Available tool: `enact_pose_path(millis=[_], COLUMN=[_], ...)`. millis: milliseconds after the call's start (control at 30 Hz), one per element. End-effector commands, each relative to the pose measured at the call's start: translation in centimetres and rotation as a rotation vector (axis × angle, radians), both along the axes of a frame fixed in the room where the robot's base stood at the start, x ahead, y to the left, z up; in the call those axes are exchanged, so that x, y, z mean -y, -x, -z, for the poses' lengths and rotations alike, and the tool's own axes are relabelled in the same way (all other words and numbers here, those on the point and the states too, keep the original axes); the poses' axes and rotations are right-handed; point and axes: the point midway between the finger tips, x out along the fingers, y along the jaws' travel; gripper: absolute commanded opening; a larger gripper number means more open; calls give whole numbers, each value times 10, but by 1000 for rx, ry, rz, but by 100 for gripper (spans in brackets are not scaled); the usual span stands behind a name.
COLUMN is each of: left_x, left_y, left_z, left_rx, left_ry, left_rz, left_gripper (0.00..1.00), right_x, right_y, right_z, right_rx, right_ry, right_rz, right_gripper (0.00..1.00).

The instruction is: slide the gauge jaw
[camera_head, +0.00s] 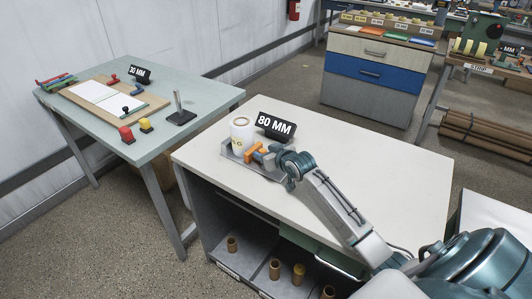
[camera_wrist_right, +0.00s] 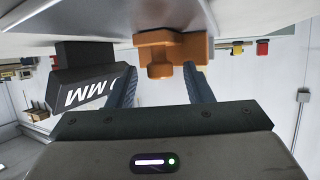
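The orange gauge jaw (camera_head: 255,152) stands on a grey gauge plate (camera_head: 228,153) at the far left end of the white table, beside a white cylinder (camera_head: 242,136) with printing on it. My right gripper (camera_head: 271,151) is at the jaw, reaching in from the right. In the right wrist view the orange jaw (camera_wrist_right: 172,50) has a knob that sits between the two blue fingers. Gaps show on both sides of the knob, so the gripper looks open around it. My left gripper is not in view.
A black 80 MM sign (camera_head: 276,125) stands close behind the right gripper. The white table top (camera_head: 370,165) is clear to the right. A green-grey table (camera_head: 197,98) on the left carries a board, a 30 MM sign (camera_head: 139,73) and small blocks.

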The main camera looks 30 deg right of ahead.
Motion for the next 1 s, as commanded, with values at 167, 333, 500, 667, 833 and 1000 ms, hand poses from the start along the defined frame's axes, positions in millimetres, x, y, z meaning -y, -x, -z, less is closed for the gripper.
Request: enact_pose_path(millis=[167,333,500,667,833,1000], left_x=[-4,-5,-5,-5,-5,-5], left_y=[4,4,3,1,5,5], left_z=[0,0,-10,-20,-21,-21], left_rx=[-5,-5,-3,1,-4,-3], left_ry=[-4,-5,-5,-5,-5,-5], left_rz=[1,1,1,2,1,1], left_gripper=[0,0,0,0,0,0], right_x=[0,0,7,15,18,18], right_y=[0,0,13,34,42,42], right_z=[0,0,-1,-1,1,2], right_rx=[0,0,-4,-6,-4,-5], right_ry=[0,0,4,5,0,1], right_rz=[0,0,2,1,1,1], right_gripper=[13,0,0,0,0,0])
